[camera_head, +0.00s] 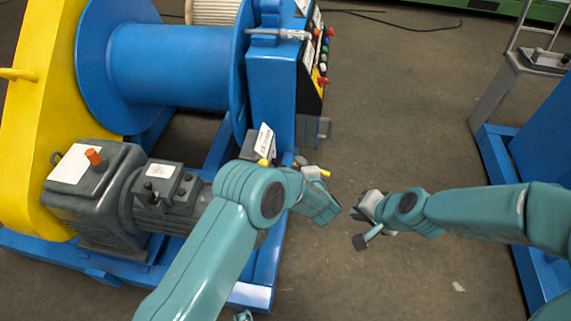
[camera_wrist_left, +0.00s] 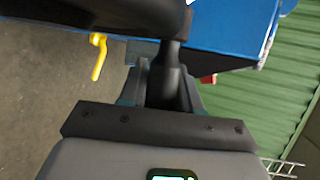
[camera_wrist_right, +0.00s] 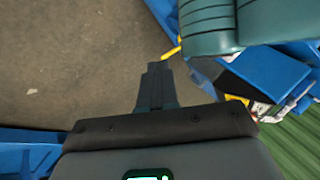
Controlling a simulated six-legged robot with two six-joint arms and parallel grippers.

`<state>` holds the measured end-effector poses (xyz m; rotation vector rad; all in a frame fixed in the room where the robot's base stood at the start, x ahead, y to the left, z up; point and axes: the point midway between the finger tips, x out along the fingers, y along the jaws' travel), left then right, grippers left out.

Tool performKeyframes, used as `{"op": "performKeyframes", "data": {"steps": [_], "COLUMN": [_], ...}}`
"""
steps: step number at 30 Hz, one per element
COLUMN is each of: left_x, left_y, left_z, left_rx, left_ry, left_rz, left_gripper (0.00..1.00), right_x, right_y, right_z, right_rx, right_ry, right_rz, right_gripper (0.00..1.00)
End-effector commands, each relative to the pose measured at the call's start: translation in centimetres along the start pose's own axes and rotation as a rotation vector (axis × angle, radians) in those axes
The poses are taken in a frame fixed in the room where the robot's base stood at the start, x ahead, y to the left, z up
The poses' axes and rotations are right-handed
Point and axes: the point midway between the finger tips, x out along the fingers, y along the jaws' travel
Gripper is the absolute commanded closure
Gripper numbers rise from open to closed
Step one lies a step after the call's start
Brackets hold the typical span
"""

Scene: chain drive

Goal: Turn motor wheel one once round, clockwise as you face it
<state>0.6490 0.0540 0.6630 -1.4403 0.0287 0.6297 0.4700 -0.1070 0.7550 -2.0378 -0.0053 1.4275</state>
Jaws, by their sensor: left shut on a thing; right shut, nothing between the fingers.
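The grey motor (camera_head: 165,210) lies low beside the blue drum; its right end is hidden behind my left arm in the head view. In the left wrist view a dark, rounded wheel (camera_wrist_left: 100,12) fills the top left, only partly in frame. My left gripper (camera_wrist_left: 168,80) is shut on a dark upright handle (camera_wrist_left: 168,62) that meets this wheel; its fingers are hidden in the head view. My right gripper (camera_wrist_right: 157,75) is shut and empty, over bare floor. In the head view the right wrist (camera_head: 372,207) is right of my left arm, a small gap apart.
A yellow lever (camera_head: 318,172) sticks out beside my left wrist. The blue drum (camera_head: 170,65) and yellow chain guard (camera_head: 50,90) stand at left. A control panel (camera_head: 320,60) faces the aisle. Bare floor (camera_head: 400,120) lies between this machine and the blue frame at right (camera_head: 500,170).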

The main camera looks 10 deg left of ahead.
Motion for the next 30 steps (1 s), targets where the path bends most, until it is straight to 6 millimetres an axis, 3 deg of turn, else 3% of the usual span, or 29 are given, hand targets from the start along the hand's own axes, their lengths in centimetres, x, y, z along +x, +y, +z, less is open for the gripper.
{"op": "performKeyframes", "data": {"steps": [1, 3, 8, 21, 25, 30], "left_x": [0.0, 0.0, 0.0, 0.0, 0.0, 0.0], "left_y": [1.5, 1.5, 1.5, 1.5, 1.5, 1.5], "left_z": [0.1, 0.1, 0.1, 0.1, 0.1, 0.1], "left_rx": [0.011, 0.011, 0.011, 0.011, 0.011, 0.011], "left_ry": [0.000, 0.000, 0.000, 0.000, 0.000, 0.000], "left_rz": [0.028, 0.028, 0.028, 0.028, 0.028, 0.028], "left_gripper": [1.00, 1.00, 1.00, 1.00, 1.00, 1.00], "right_x": [-1.1, -2.1, -1.1, 1.9, 2.2, 3.2], "right_y": [-1.8, -4.3, -8.2, -18.5, -19.9, -20.2], "right_z": [-1.0, -1.8, -1.6, -0.3, -0.2, 0.0], "right_rx": [0.000, -0.067, -0.419, -1.682, -1.905, -1.988], "right_ry": [0.020, 0.022, -0.026, -0.146, -0.172, -0.185], "right_rz": [-0.032, -0.068, -0.086, -0.060, -0.035, -0.024], "right_gripper": [1.00, 1.00, 1.00, 1.00, 1.00, 1.00]}}
